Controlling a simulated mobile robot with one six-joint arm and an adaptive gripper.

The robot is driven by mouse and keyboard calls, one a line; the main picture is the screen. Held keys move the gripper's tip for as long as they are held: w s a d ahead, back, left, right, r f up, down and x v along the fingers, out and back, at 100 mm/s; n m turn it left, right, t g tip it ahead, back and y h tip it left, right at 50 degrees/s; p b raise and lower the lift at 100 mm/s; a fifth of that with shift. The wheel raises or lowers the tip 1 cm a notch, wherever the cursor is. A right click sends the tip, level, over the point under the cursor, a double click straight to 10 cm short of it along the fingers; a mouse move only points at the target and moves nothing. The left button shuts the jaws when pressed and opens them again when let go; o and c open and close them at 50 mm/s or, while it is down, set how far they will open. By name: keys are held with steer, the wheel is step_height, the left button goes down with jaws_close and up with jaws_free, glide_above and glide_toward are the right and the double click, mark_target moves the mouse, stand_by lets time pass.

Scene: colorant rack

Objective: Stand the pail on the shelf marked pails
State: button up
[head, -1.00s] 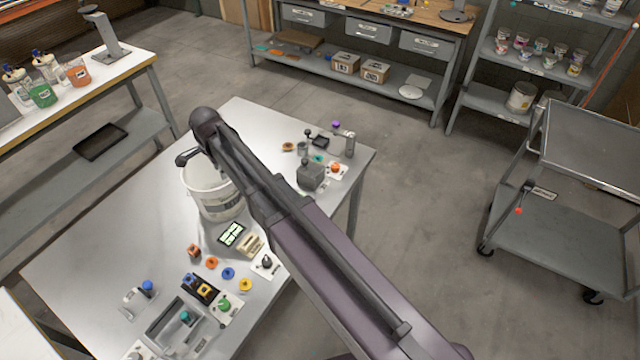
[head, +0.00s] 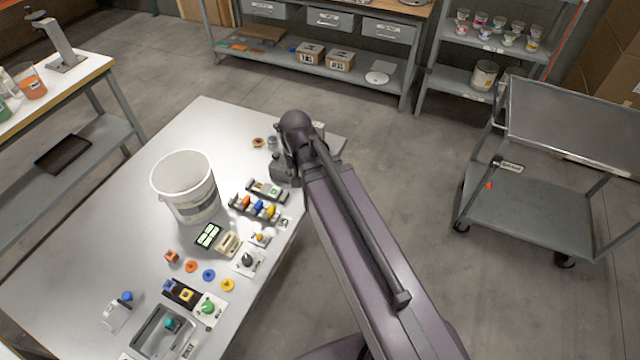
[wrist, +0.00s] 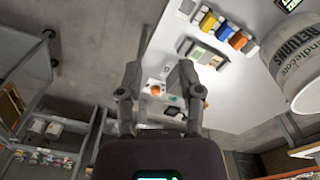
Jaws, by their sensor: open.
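A white bucket (head: 190,200) stands upright on the metal table, left of my arm. In the wrist view the bucket (wrist: 293,62) shows at the right edge, lettered RETURNS. A smaller pale pail (head: 484,76) stands on the lower shelf (head: 458,88) of the grey rack at the back right. That shelf bears a small tag too small to read. My gripper (wrist: 158,78) is open with nothing between its fingers, above the table's right edge and apart from the bucket. In the head view my arm mostly hides it.
Coloured knobs, small blocks and a grey tray (head: 163,335) crowd the front of the metal table (head: 75,255). A grey cart (head: 530,205) stands at the right. A workbench with drawers and boxes is behind. Bare floor (head: 395,150) lies between table and cart.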

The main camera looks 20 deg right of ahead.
steer(key=s+d+n, duration=0.2)
steer(key=s+d, duration=0.2)
steer(key=shift+d, duration=0.4)
steer(key=shift+o, duration=0.6)
step_height(320, 180, down, 4)
steer(key=b, duration=0.3)
steer(key=shift+r+b, duration=0.1)
steer(key=shift+b, duration=0.3)
steer(key=shift+a, duration=0.1)
